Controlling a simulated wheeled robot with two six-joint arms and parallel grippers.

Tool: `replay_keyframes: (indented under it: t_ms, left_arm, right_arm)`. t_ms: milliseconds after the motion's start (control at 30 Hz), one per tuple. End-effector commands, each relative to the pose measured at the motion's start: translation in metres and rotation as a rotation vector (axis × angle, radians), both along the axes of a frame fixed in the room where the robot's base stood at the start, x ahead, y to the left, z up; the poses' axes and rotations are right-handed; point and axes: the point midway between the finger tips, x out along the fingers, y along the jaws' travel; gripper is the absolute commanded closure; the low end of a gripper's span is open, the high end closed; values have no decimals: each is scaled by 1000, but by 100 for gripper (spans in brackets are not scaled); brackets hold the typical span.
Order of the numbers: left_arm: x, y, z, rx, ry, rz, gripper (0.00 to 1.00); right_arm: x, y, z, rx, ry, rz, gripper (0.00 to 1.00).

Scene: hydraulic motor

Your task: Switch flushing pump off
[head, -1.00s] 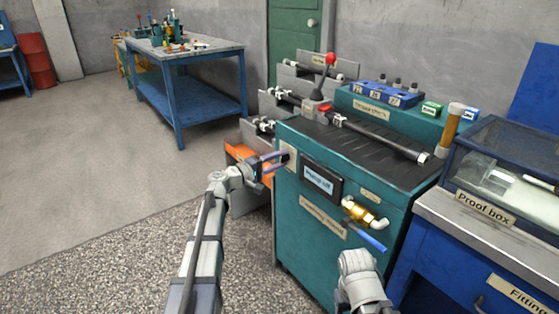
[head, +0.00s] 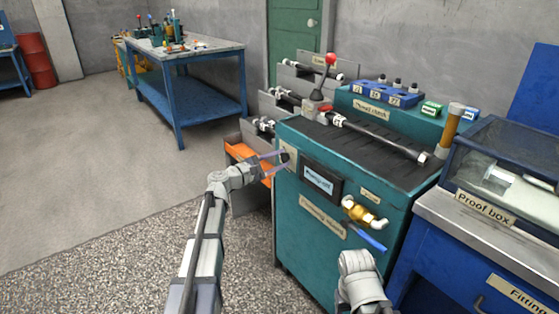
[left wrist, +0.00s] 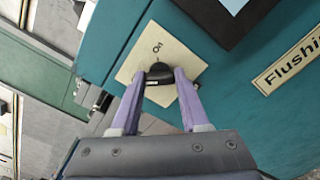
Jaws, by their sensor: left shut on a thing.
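The teal flushing stand (head: 300,240) carries a dark display (head: 321,180) that reads "Pump off". Left of the display, a pale switch plate (head: 289,160) is fixed near the stand's left edge. In the left wrist view, the plate (left wrist: 185,55) bears a black rotary knob (left wrist: 158,74) with small marks above it. My left gripper (head: 284,157) is at the plate. Its two purple fingers (left wrist: 158,80) sit on either side of the knob and grip it. Part of the knob's lower side is hard to make out. Of my right arm, only a wrist part shows.
A brass valve (head: 358,212) with a blue lever (head: 370,240) sticks out below the display. An orange bin (head: 241,151) is left of the stand. The proof box (head: 510,165) stands on a blue bench at right. The floor at left is free.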

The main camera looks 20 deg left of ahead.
Motion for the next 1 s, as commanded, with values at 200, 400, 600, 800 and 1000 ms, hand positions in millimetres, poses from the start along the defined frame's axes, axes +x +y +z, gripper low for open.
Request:
replay_keyframes:
  t_ms: [200,400,600,800,1000]
  left_arm:
    - [0,0,-1,-44,37,1,100]
    - [0,0,-1,-58,48,1,100]
    - [0,0,-1,-59,48,1,100]
    - [-1,0,-1,-59,48,0,48]
    - [0,0,0,-58,47,0,26]
  right_arm:
    - [0,0,0,0,0,0,37]
    - [0,0,0,0,0,0,37]
    - [0,0,0,0,0,0,37]
    - [0,0,0,0,0,0,37]
    - [0,0,0,0,0,0,37]
